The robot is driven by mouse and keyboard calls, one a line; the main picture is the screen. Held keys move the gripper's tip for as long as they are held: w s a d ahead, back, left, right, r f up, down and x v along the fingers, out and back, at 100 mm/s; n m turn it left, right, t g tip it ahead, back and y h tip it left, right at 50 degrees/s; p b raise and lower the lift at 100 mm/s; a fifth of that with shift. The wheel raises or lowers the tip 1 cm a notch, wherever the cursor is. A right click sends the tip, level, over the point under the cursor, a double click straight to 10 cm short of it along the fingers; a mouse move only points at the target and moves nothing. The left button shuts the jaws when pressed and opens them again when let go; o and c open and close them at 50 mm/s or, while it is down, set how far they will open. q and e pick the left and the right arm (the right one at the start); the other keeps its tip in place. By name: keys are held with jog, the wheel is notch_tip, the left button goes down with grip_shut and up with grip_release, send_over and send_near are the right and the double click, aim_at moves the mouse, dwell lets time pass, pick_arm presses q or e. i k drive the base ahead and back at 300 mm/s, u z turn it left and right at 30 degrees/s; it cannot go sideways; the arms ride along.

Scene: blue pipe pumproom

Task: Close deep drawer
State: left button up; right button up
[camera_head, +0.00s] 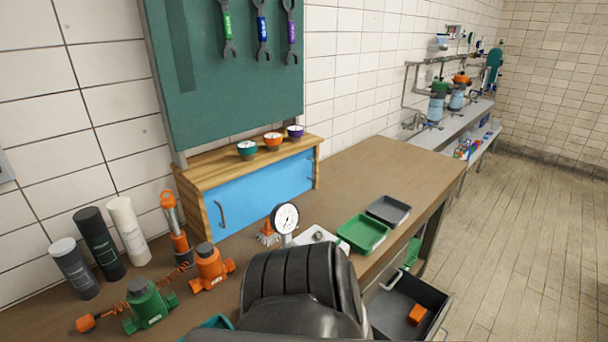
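The deep drawer (428,289) is pulled out from under the right side of the wooden workbench (375,170), at the lower right in the head view. It is dark inside, and its light front edge (440,316) faces right. A pale curved handle (391,281) shows at the bench side by the drawer. A large black ribbed shape at the bottom middle hides the near left part of the drawer. Neither of my grippers shows in this view.
On the bench stand a green tray (363,233), a grey tray (388,210), a dial gauge (286,218), a blue-fronted cabinet (262,192), green (148,305) and orange (210,268) fittings, and several cylinders. The wood floor (535,225) right of the bench is clear.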

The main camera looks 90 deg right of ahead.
aim_at(389, 312)
jog(key=u, duration=0.55)
jog(key=k, duration=1.35)
jog(key=z, duration=4.1)
